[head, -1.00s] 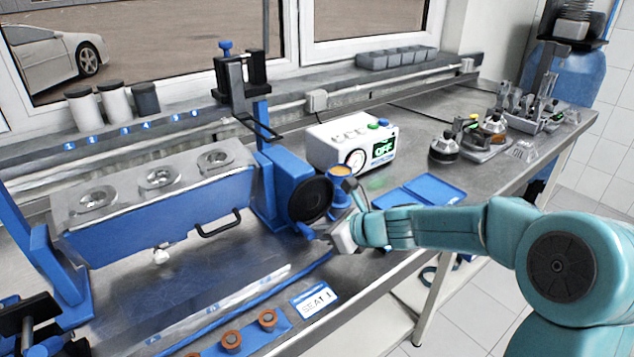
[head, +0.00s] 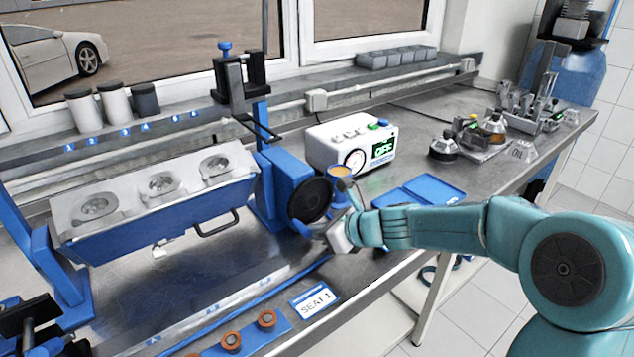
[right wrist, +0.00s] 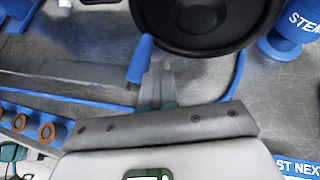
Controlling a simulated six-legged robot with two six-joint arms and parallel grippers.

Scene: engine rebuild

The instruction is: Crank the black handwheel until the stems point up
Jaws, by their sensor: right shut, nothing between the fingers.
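The black handwheel (head: 312,199) sits on the right blue stand of the tilting fixture. Its blue crank knob (head: 300,228) is at the wheel's lower edge; the knob also shows in the right wrist view (right wrist: 140,60). My right gripper (head: 322,236) is shut and empty beside the knob; whether they touch is unclear. A grey engine head (head: 128,190) with three round seats is held in the blue cradle (head: 160,228), its seat face up and tilted towards me. A small pale piece (head: 159,249) shows beneath; stems are not clearly visible. My left gripper is not in view.
The white control box (head: 350,146) reads OFF behind the wheel. A blue funnel-like cup (head: 341,182) stands close to my right gripper. A blue tray (head: 419,192) lies to the right. A SEAT 1 label (head: 314,298) and orange rings (head: 266,318) are in front.

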